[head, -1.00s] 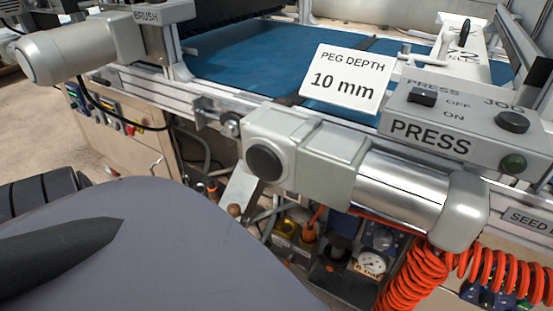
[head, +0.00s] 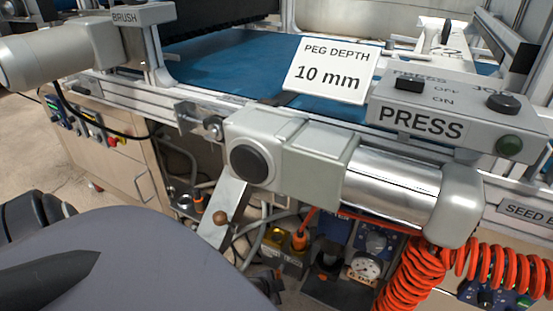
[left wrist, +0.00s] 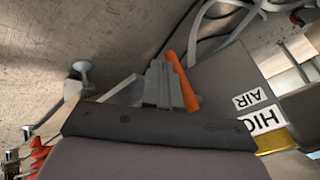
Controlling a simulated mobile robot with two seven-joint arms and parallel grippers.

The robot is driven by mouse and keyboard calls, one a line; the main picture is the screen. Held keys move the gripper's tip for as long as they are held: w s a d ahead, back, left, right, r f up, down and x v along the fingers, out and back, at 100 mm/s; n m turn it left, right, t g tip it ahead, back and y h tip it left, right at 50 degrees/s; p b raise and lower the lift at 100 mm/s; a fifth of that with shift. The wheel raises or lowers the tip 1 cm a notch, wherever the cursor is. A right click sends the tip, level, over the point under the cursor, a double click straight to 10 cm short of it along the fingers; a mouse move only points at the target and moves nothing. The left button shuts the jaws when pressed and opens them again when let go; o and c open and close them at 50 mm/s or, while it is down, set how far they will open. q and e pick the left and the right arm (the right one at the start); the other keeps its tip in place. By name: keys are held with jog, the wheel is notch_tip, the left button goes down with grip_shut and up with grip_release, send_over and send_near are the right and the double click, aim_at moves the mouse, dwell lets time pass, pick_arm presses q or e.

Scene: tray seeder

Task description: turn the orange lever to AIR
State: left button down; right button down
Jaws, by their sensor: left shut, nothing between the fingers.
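The orange lever (left wrist: 182,78) shows in the left wrist view as a slim slanted bar beside the fingertips of my left gripper (left wrist: 158,82). The grey fingers are shut and empty, just left of the lever. I cannot tell whether they touch it. A white AIR label (left wrist: 252,98) lies to the right of the lever, upside down in this view. In the head view my left gripper is hidden behind my own grey body, and I cannot pick out the lever for certain. My right gripper is not in view.
A large grey motor (head: 300,150) with a metal cylinder overhangs the low area in the head view. A slanted metal plate (head: 222,205) and red coiled hoses (head: 410,280) hang near it. A HIGH label (left wrist: 266,128) and a yellow part (left wrist: 276,141) sit below AIR in the wrist view.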

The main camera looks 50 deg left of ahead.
pick_arm(q)
jog(key=shift+s+a+f+m+g+y, duration=0.1)
jog(key=shift+m+g+y, duration=0.1)
jog(key=shift+y, duration=0.3)
jog(key=shift+a+m+g+y, duration=0.1)
jog(key=shift+m+y, duration=0.1)
jog(key=shift+y, duration=0.3)
jog(key=m+y+b, duration=0.1)
jog(key=y, duration=0.1)
jog(key=a+m+y+b, duration=0.1)
jog(key=y, duration=0.1)
jog(key=a+r+m+g+y+b, duration=0.1)
jog(key=y, duration=0.2)
jog(key=shift+s+a, duration=0.25)
jog(key=shift+s, duration=0.1)
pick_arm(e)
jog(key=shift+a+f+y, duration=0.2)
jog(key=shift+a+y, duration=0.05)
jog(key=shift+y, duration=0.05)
pick_arm(q)
jog(key=shift+a, duration=0.1)
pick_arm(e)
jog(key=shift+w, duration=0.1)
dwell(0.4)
pick_arm(q)
jog(key=shift+d, duration=0.2)
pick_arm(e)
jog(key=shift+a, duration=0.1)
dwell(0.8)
